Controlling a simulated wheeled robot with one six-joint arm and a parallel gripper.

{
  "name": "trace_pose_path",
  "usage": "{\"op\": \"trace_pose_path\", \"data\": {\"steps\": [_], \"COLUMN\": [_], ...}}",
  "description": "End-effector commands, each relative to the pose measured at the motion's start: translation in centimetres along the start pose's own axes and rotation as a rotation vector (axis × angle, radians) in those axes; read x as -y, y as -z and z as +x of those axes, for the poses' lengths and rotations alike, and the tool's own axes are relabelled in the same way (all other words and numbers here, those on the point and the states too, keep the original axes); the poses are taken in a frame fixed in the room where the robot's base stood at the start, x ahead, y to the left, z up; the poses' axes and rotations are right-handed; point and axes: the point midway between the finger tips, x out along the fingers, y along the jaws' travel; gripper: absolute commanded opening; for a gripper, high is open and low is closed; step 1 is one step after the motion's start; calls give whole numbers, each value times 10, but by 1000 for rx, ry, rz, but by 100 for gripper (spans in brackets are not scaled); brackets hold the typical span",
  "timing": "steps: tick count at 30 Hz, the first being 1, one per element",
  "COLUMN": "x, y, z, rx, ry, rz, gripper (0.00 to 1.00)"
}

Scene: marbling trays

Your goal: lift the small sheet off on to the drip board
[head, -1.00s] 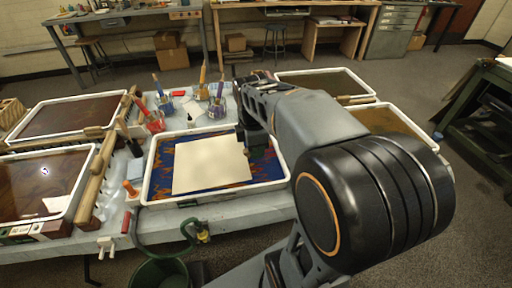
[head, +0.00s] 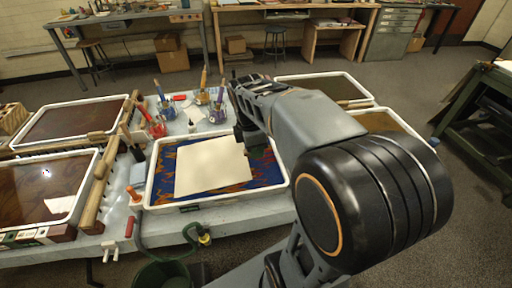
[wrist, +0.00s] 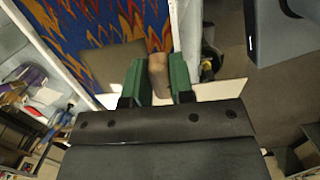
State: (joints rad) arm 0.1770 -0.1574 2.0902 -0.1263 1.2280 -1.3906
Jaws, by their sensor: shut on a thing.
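The small sheet (head: 212,165) is a cream rectangle over the blue and orange marbled tray (head: 215,203). My gripper (head: 247,138) is at its far right corner in the head view. In the wrist view, the green fingers of my gripper (wrist: 160,82) are shut on a short tan grip (wrist: 158,72). A pale strip of the sheet (wrist: 215,91) shows either side of the fingers, passing in front of the tray rim (wrist: 186,42). A dull patch on the marbling looks like its shadow. I cannot make out the drip board.
Jars with brushes (head: 203,92) stand beyond the tray. Brown-filled trays (head: 40,187) lie to the left, and wooden-handled tools (head: 95,188) lie between. Two more trays (head: 325,86) are behind my arm.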

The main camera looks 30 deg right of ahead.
Motion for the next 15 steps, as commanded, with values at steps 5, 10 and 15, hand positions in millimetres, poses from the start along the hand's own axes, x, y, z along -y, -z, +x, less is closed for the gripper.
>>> {"op": "trace_pose_path", "data": {"steps": [5,10,15], "x": [0,0,0], "y": [0,-1,-2], "z": [-3,-10,-20], "rx": [0,0,0], "ry": [0,0,0], "rz": [0,0,0], "gripper": [0,0,0]}}
